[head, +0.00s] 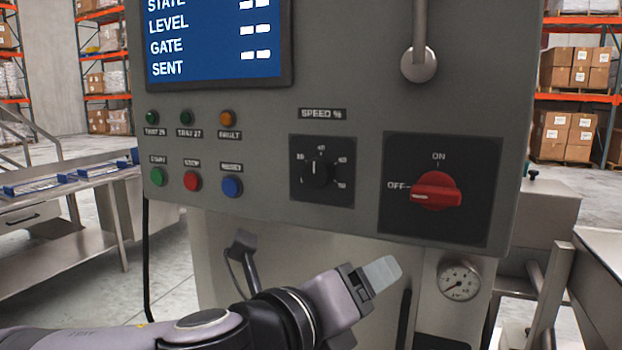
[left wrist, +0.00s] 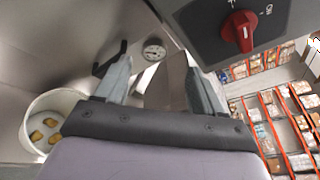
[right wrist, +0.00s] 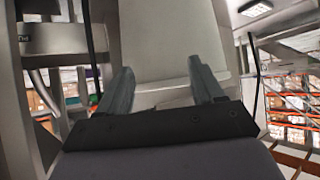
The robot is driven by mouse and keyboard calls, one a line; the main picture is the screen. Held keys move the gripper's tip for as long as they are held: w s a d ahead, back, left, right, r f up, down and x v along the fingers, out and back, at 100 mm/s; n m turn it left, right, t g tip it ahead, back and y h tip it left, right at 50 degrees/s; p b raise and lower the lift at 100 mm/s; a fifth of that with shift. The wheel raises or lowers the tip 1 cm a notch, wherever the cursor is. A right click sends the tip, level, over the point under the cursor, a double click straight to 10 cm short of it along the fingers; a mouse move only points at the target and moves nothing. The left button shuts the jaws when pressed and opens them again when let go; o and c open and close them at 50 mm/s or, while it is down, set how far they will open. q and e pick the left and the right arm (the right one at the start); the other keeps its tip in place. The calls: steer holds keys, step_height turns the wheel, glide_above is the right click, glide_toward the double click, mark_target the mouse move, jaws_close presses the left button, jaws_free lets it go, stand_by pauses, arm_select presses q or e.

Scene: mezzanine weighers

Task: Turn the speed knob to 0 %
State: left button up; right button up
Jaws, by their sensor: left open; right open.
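The speed knob (head: 317,172) is a small black dial on a black square plate under the "SPEED %" label (head: 322,114). Its white mark points nearly straight up, near the top number, which looks like 40. The lower-left number is too dim to read. My left gripper (head: 382,274) is below and to the right of the knob, under the panel's lower edge, touching nothing. Its fingers overlap in the head view; the left wrist view shows them apart and empty (left wrist: 156,70). My right gripper (right wrist: 160,70) is open and empty in the right wrist view, facing a pale grey surface.
A red rotary switch (head: 436,191) sits right of the knob, its handle toward OFF. Green, red and blue buttons (head: 191,181) are to the left. A metal lever (head: 419,62) hangs above, and a pressure gauge (head: 459,280) is below. Space before the knob is clear.

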mark_target(314, 177)
arm_select(q)
steer(key=w+a+r+m+t+y, duration=0.2)
steer(key=a+r+m+t+y, duration=0.25)
steer(key=a+r+m, duration=0.45)
steer(key=shift+w+d+r+n+t+p, duration=0.15)
steer(key=shift+w+d+n+p, duration=0.35)
steer(key=shift+w, duration=0.6)
steer(key=shift+w+d+r+n+p, duration=0.1)
steer(key=shift+w+d+r+n, duration=0.2)
steer(key=shift+w+d, duration=0.6)
steer(key=shift+w+d+r+n+t+p, duration=0.1)
steer(key=shift+w+d+r+n+p, duration=0.2)
steer(key=shift+w, duration=0.95)
steer(key=shift+d+f, duration=0.1)
steer(key=c, duration=1.1)
